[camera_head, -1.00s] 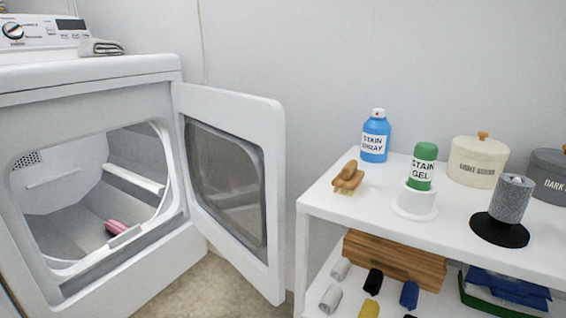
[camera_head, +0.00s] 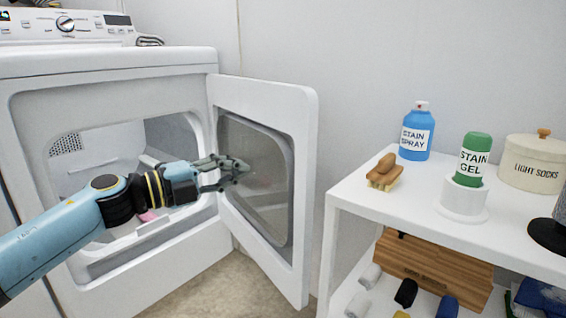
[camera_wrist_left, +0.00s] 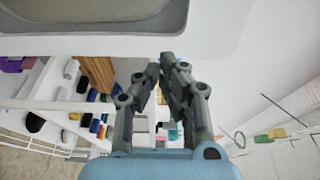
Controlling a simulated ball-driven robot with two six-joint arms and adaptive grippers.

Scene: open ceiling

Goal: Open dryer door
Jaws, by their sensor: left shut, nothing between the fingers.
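The dryer (camera_head: 150,240) stands at the left with its door (camera_head: 302,190) swung wide open to the right, hinged at the right side of the opening. My left gripper (camera_head: 240,168) is shut and empty, in front of the inner side of the door near its window (camera_head: 262,205). I cannot tell whether it touches the door. In the left wrist view the fingers (camera_wrist_left: 168,62) meet at their tips, with a pale panel above them. A pink item (camera_head: 146,216) lies inside the drum, partly hidden by my left arm. My right gripper is not in view.
A white shelf (camera_head: 350,205) stands right of the door, with a narrow gap between. On it are a brush (camera_head: 384,172), a blue stain spray bottle (camera_head: 415,132), a green stain gel bottle (camera_head: 472,158) and a light socks canister (camera_head: 535,165). Rolled socks and a wooden box (camera_head: 430,270) sit below.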

